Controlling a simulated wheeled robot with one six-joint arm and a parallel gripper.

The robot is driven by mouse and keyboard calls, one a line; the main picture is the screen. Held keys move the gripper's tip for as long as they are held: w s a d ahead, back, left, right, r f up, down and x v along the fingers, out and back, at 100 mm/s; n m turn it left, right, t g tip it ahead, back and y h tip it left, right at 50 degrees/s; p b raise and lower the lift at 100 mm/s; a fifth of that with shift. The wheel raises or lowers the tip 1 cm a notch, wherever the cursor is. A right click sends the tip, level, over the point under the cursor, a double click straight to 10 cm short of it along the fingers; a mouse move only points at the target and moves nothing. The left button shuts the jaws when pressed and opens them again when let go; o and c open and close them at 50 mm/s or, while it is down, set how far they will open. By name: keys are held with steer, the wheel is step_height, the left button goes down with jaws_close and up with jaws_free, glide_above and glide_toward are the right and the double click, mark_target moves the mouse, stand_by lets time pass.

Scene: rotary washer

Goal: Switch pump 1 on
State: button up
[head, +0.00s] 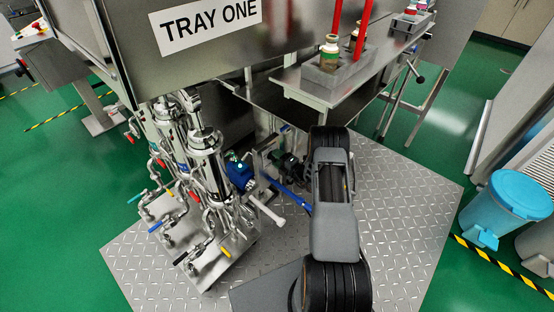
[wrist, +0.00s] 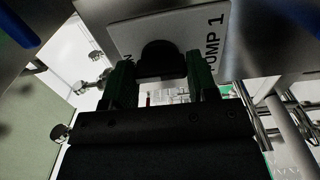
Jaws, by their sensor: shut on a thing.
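In the wrist view, a black rotary knob (wrist: 160,57) sits on a white plate (wrist: 185,22) lettered "POMP 1". My gripper (wrist: 160,74) has green fingers, one on each side of the knob, and is shut on it. Part of a letter "N" shows at the left of the knob. The fingers cover some of the plate, and I cannot tell which way the knob points. In the head view my own arm stands in front of this spot, so the knob and plate do not show there.
Steel pipes and valves with coloured handles (head: 205,165) stand left of my arm, beside a blue pump (head: 240,173). A steel shelf (head: 310,96) with small bottles is above. A blue bin (head: 505,205) stands at the right. The tread-plate floor (head: 405,190) right of my arm is clear.

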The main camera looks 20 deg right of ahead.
steer(key=o, duration=0.9)
steer(key=shift+o, duration=0.2)
steer(key=shift+s, duration=0.1)
steer(key=p+v, duration=0.2)
steer(key=v, duration=1.1)
steer(key=shift+s+d+p, duration=0.2)
steer(key=shift+s+p, duration=0.15)
steer(key=shift+p, duration=0.05)
